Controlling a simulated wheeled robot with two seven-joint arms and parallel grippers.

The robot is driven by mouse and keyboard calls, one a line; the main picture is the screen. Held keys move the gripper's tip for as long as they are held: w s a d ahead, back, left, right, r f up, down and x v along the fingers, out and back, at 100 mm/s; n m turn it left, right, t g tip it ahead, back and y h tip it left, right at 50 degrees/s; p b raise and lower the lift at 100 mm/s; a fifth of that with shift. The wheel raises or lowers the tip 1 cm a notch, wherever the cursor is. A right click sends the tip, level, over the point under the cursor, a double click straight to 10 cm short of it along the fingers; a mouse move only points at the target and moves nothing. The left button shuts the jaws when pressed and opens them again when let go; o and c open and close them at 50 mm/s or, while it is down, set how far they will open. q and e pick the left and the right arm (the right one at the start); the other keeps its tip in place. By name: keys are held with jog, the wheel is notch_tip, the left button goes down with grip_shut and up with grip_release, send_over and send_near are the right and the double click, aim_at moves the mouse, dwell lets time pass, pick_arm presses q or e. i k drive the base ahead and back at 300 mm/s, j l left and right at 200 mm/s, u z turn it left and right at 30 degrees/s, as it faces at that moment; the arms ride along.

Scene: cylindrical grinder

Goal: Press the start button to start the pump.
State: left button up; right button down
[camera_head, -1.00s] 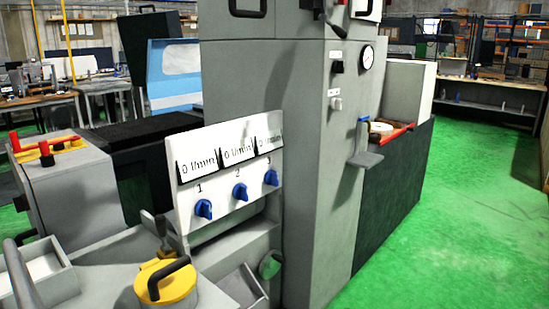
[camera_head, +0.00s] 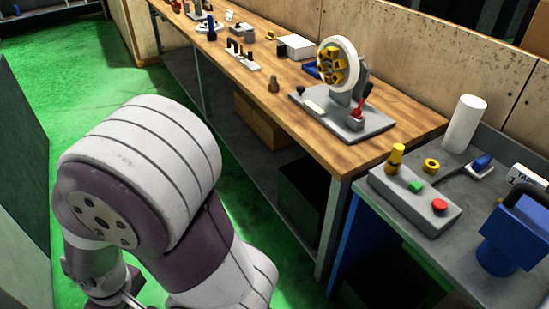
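A grey control box (camera_head: 414,198) lies on a grey cart top at the right. It carries a green button (camera_head: 416,186), a red button (camera_head: 439,205) and a yellow knob-like part (camera_head: 396,157) at its far left end. No label can be read on the box, so which button is the start button is not marked. No pump can be identified. A large white and dark arm of mine fills the lower left, well apart from the box. No gripper fingers can be made out, and nothing is seen touching the buttons.
A wooden workbench (camera_head: 285,110) runs along the wall with a wheel on a stand (camera_head: 338,65) and small parts. On the cart are a white cylinder (camera_head: 464,124), a yellow ring (camera_head: 431,165) and a blue container (camera_head: 510,240). Green floor (camera_head: 60,40) is open at upper left.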

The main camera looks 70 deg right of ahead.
aim_at(415, 186)
jog(key=z, duration=3.55)
